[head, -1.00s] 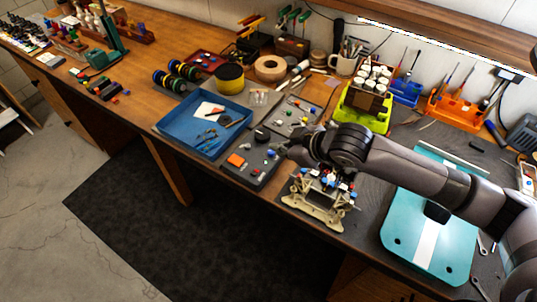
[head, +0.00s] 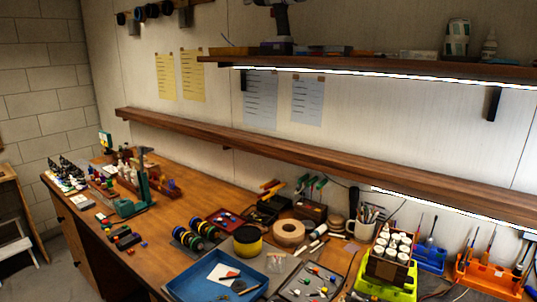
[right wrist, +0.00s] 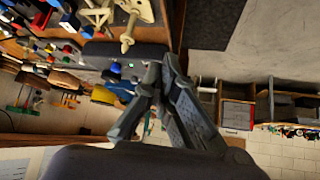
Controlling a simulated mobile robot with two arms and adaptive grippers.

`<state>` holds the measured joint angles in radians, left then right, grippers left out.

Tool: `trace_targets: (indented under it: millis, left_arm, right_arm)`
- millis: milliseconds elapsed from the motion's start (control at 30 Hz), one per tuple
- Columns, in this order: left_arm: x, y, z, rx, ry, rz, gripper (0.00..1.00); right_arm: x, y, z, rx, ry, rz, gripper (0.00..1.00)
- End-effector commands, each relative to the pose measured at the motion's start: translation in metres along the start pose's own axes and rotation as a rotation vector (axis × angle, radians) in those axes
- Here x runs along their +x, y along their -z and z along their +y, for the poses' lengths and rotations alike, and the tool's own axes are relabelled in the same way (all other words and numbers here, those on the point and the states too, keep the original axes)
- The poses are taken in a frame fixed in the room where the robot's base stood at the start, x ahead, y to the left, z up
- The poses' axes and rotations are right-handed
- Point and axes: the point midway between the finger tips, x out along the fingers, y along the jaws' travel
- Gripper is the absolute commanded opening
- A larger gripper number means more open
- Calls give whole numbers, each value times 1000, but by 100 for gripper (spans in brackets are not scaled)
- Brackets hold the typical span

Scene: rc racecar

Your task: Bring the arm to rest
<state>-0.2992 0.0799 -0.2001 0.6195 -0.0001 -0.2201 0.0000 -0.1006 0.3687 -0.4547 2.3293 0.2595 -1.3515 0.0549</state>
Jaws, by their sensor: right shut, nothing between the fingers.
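My right gripper (right wrist: 163,72) shows only in the right wrist view. Its two dark grey fingers are closed together with nothing between them. A beige chassis part (right wrist: 138,14) lies on the bench at the top of that view, apart from the fingers. No arm of mine shows in the head view, and my left gripper is in neither view.
In the head view the wooden bench (head: 150,240) holds a blue tray (head: 190,287), a yellow-and-black roll (head: 247,241), a lime green holder (head: 408,294) and orange tool rack (head: 490,276). Wooden shelves (head: 300,160) run along the wall above. Open floor (right wrist: 215,22) shows in the wrist view.

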Motion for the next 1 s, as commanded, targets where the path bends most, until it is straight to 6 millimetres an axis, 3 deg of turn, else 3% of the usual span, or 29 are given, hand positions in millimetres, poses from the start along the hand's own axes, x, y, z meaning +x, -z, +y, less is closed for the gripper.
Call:
trace_targets:
  millis: [100,533,600,767,1000]
  left_arm:
    - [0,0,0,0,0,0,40]
    - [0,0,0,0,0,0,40]
    - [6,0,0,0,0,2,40]
    - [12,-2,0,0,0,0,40]
    - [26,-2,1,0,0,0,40]
  right_arm:
    - [-12,-46,6,118,-53,-93,0]
    - [-69,-182,19,381,-227,-411,0]
    - [-42,-191,22,371,-220,-411,0]
    - [2,-217,25,370,-213,-425,0]
    - [78,-279,22,369,-198,-459,0]
